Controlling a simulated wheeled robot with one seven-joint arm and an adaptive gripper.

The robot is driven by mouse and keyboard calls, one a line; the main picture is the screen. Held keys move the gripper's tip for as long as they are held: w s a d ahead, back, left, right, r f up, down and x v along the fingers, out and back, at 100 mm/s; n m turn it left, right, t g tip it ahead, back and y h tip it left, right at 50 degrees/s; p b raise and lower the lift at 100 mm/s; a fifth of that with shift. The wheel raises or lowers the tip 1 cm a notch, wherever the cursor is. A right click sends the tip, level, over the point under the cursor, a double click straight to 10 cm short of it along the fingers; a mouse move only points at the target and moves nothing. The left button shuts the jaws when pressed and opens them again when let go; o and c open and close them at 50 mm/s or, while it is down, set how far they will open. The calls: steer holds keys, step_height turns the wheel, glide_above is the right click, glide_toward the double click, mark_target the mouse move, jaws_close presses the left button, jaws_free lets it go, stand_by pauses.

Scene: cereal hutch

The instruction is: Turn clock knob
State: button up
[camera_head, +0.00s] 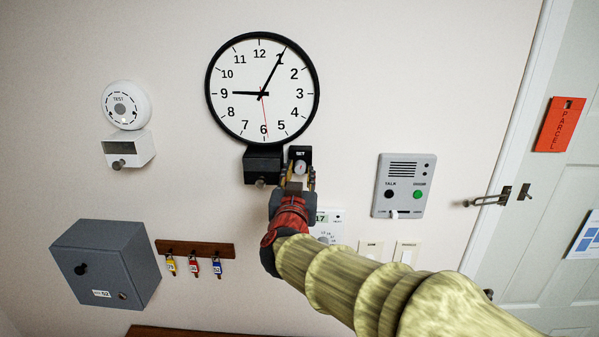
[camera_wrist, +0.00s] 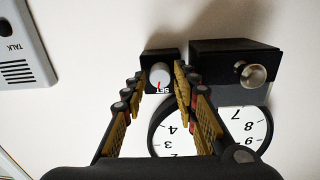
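A round wall clock (camera_head: 262,90) with a black rim hangs on the wall; its short hand is near 9 and its long hand near 1. Below it on the right is a small black block labelled SET (camera_head: 300,153) that carries a pale round clock knob (camera_head: 299,168) with a red mark. The wrist view shows the knob (camera_wrist: 160,75) upside down. My gripper (camera_head: 297,182) is just below and in front of it. In the wrist view its two fingers (camera_wrist: 160,80) stand apart on either side of the knob, with small gaps visible. Contact is not clear.
A larger black box (camera_head: 263,164) with a metal knob is close left of the SET block. A grey talk panel (camera_head: 404,186) is to the right. A thermostat-like panel (camera_head: 329,222) is partly behind my arm. A key rack (camera_head: 195,248) and grey box (camera_head: 106,263) are lower left.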

steer(key=shift+w, duration=0.4)
steer(key=shift+s, duration=0.1)
steer(key=shift+c, duration=0.4)
jaws_close()
